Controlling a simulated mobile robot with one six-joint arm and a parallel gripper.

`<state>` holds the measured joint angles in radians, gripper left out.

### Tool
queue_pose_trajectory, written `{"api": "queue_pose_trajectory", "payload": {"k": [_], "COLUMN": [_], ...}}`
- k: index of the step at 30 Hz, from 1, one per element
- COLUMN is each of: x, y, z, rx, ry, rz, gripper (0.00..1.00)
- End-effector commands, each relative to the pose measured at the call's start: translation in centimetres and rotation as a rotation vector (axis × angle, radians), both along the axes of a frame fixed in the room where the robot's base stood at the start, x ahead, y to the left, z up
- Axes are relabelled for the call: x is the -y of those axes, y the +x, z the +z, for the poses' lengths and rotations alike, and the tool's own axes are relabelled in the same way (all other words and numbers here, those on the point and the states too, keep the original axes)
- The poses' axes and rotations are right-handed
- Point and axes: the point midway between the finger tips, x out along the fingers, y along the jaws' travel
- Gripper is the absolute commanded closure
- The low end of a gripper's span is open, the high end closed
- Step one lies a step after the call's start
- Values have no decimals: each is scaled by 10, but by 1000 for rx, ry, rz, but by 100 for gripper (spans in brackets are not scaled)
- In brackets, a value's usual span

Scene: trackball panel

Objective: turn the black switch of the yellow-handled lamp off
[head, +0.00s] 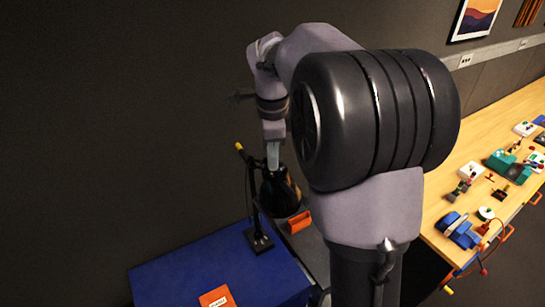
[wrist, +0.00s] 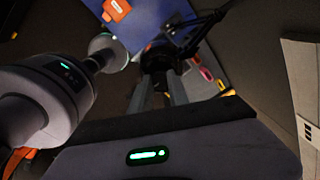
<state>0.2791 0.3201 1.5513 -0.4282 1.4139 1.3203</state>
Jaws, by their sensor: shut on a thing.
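The black lamp (head: 281,196) stands on a black foot (head: 259,241) on the blue table, its thin arm ending in a yellow handle (head: 240,147). My gripper (head: 273,166) comes down from above onto the top of the lamp's dark head. In the wrist view my gripper (wrist: 162,94) has its two fingers close together at the dark lamp head (wrist: 157,57). It is shut on a small dark part there, which looks to be the black switch. The switch is too dark and covered to make out on its own, so its position cannot be told.
The blue table (head: 175,272) carries an orange piece (head: 215,297) at its front. An orange block (head: 299,222) is beside the lamp head. A wooden bench (head: 435,200) with several devices runs along the right. A dark wall (head: 110,110) stands behind. My arm covers the middle.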

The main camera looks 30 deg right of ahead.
Motion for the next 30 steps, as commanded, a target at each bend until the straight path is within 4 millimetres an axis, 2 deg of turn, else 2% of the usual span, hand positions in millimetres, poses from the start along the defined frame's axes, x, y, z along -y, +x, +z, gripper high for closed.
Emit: {"api": "queue_pose_trajectory", "payload": {"k": [9,10,13,23,26,30], "x": [0,0,0,0,0,-2], "y": [0,0,0,0,0,-2], "z": [-1,-1,0,2,12,48], "rx": [-2,-2,-1,0,1,5], "ry": [1,1,0,0,-2,-2], "rz": [-1,-1,-1,0,1,0], "gripper": [100,77,57,57,57,57]}}
